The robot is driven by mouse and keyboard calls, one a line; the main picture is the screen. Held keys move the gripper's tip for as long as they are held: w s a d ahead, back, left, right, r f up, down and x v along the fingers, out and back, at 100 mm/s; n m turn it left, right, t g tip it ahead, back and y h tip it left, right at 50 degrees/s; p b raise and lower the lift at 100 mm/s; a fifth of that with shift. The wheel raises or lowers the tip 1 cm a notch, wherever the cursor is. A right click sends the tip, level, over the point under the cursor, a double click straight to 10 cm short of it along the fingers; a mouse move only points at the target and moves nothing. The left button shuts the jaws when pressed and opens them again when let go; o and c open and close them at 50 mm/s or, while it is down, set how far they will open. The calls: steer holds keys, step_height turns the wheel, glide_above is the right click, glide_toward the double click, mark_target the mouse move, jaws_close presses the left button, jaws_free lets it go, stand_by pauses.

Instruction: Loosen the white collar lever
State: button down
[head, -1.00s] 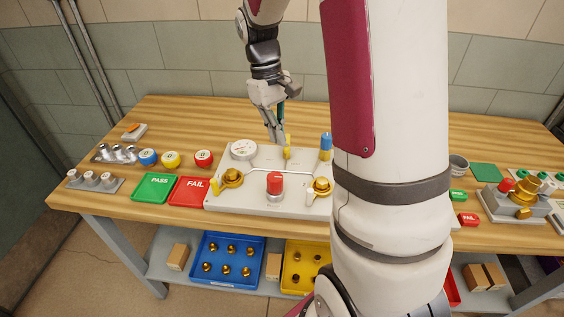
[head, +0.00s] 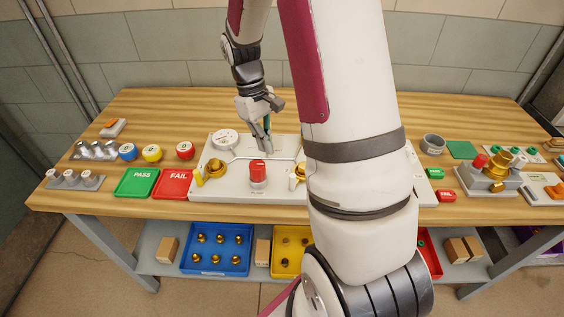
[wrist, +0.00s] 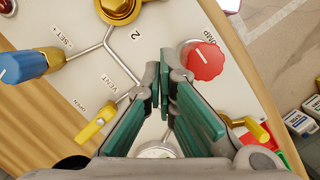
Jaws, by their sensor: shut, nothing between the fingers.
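The valve panel (head: 225,190) lies on the bench. A small white lever (head: 291,184) shows beside the right brass fitting (head: 299,173), just left of my arm, which hides the panel's right part. In the wrist view this fitting (wrist: 118,8) is cut by the top edge, and the white lever is not seen there. My gripper (head: 267,150) is shut and empty above the panel, behind the red knob (head: 258,172) and left of the white lever. In the wrist view its fingertips (wrist: 160,78) are left of the red knob (wrist: 202,62).
A gauge (head: 225,139), a yellow vent lever (wrist: 95,122) and a blue knob (wrist: 25,66) are on the panel near my gripper. Thin pipes run across it. A yellow lever (head: 198,178) is at the left fitting. PASS (head: 137,183) and FAIL (head: 173,184) trays lie left.

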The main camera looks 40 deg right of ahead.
mark_target(295, 179)
steer(key=x, duration=0.3)
steer(key=shift+s+f, duration=0.15)
steer(key=shift+f, duration=0.15)
steer(key=shift+s+d+f+p, duration=0.15)
steer(key=shift+s+p, duration=0.3)
steer(key=shift+s, duration=0.55)
steer(key=shift+s+d+f+p, duration=0.15)
steer(key=shift+s+p, duration=0.25)
steer(key=shift+s, duration=0.6)
